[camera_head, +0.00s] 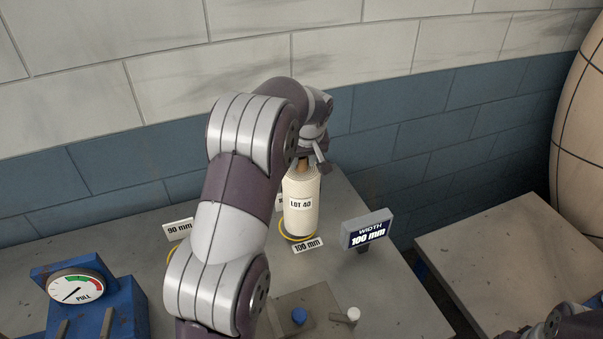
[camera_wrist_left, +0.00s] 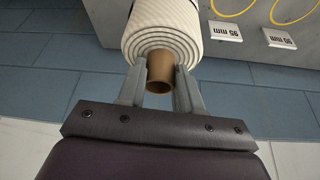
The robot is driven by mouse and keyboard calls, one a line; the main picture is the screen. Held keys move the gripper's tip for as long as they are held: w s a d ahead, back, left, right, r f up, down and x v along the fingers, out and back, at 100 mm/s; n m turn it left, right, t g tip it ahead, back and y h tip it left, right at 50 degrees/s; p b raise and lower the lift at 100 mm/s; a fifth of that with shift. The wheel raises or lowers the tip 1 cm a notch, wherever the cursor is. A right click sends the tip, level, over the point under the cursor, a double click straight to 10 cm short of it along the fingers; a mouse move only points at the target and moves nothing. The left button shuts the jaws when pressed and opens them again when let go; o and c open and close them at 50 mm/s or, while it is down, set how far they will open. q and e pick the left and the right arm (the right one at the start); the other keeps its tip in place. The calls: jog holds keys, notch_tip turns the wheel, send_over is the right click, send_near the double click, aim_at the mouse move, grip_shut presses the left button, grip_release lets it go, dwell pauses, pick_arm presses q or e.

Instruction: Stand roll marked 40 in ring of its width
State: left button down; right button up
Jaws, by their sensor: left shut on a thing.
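The cream roll marked LOT 40 (camera_head: 300,215) is upright at the back of the grey table. My left gripper (camera_head: 305,163) is above it, shut on its brown core tube (camera_wrist_left: 159,80); the roll's wound end (camera_wrist_left: 163,42) shows in the left wrist view. A yellow ring (camera_head: 282,235) shows around the roll's foot, behind the 100 mm label (camera_head: 308,245). I cannot tell whether the roll touches the table inside it. The display (camera_head: 367,229) reads WIDTH 100 mm. My right gripper is not visible; part of my right arm shows at the lower right.
A 90 mm label (camera_head: 179,228) stands left, partly behind my arm. A blue gauge unit (camera_head: 95,300) is front left. Another table (camera_head: 510,260) is right, across a gap. The tiled wall is close behind.

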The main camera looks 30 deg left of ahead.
aim_at(303, 168)
pick_arm(q)
notch_tip(303, 168, down, 3)
jog(key=shift+f+p, duration=0.2)
jog(key=shift+p, duration=0.15)
jog(key=shift+f, duration=0.1)
jog(key=shift+f, duration=0.15)
jog(key=c, duration=0.8)
grip_release()
jog(key=shift+o, duration=0.2)
